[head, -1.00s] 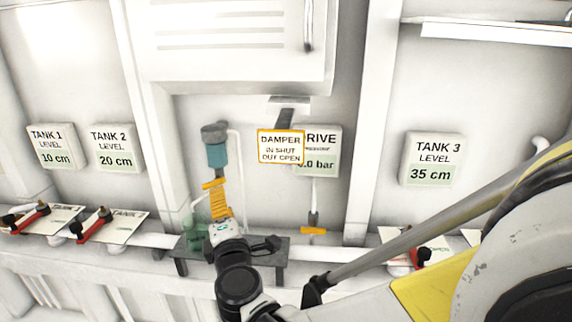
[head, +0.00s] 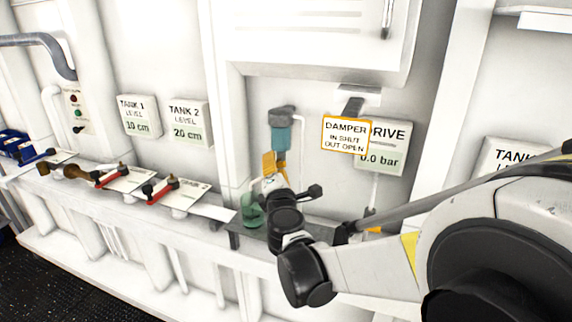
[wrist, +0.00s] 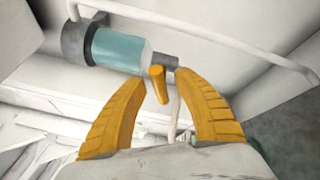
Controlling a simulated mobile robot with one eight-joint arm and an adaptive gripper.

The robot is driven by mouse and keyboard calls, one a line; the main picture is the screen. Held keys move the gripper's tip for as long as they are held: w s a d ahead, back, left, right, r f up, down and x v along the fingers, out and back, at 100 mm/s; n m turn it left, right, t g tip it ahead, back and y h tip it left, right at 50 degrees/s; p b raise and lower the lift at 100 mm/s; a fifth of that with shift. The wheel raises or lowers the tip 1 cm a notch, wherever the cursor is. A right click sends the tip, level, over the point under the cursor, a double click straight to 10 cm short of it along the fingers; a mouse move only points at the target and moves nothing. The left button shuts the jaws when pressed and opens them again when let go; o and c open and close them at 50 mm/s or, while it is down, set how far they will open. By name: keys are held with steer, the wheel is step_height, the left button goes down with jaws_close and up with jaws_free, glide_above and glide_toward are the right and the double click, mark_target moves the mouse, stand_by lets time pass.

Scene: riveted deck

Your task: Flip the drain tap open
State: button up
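The drain tap's small orange lever (wrist: 158,85) shows in the wrist view, under the lower end of a unit with a grey head and a teal bowl (wrist: 122,52). In the head view the teal bowl (head: 281,139) hangs upright on the wall, and the lever cannot be told apart from my orange fingers. My gripper (wrist: 159,78) is open, with one finger to each side of the lever in the wrist view. A gap shows on both sides, so the fingers do not appear to touch it. In the head view my gripper (head: 269,163) is just below the bowl.
A green jar (head: 251,211) stands on a dark shelf below the bowl, beside my gripper. A thin white pipe (wrist: 215,38) runs close by.

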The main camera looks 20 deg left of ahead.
jaws_close()
steer(key=shift+r+n, duration=0.1)
steer(key=shift+n, duration=0.2)
steer(key=shift+r+n+g+h+p, duration=0.1)
steer(key=shift+n+g+h+p, duration=0.45)
steer(key=shift+n+p, duration=0.5)
steer(key=n+g+h+p, duration=0.1)
steer(key=n, duration=0.2)
steer(key=shift+a+g, duration=0.1)
steer(key=shift+g, duration=0.15)
steer(key=n+h+p, duration=0.1)
steer(key=n+h, duration=0.2)
steer(key=n, duration=0.1)
steer(key=shift+g, duration=0.4)
